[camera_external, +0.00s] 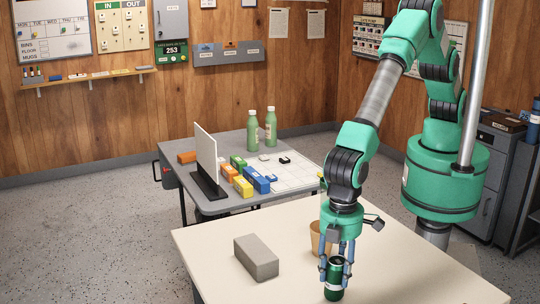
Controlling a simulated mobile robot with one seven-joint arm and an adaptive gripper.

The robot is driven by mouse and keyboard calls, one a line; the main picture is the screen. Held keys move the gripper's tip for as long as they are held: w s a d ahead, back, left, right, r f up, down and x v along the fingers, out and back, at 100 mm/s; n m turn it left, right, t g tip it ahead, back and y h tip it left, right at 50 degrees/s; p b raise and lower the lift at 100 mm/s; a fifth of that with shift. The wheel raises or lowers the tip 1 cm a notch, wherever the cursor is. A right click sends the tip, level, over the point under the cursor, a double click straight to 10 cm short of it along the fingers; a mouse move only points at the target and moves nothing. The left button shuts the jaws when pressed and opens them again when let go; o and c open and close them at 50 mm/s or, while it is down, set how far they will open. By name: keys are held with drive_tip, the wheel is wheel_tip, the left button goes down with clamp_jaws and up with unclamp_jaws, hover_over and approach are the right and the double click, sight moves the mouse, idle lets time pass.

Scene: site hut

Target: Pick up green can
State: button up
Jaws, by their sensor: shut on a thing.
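The fingers hide some of the can's sides. I cannot tell whether the can's base touches the table or is slightly above it.
A grey block (256,257) lies left of the can. A tan cup (318,238) stands close behind my gripper, partly hidden. A grey table (235,147) behind holds green bottles (270,129), coloured blocks and an upright white panel (206,154).

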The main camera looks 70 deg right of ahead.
sight(337, 259)
drive_tip(key=shift+r, duration=0.6)
wheel_tip(337, 259, up, 2)
drive_tip(key=shift+r+p, duration=0.15)
drive_tip(key=shift+p, duration=0.45)
drive_tip(key=s+d+p, duration=0.1)
drive_tip(key=s+d, duration=0.2)
drive_tip(key=d, duration=0.4)
drive_tip(key=s+d+r+p, duration=0.1)
drive_tip(key=s+d, duration=0.2)
drive_tip(key=d, duration=0.4)
drive_tip(key=shift+s+d+r, duration=0.15)
drive_tip(key=shift+d, duration=0.2)
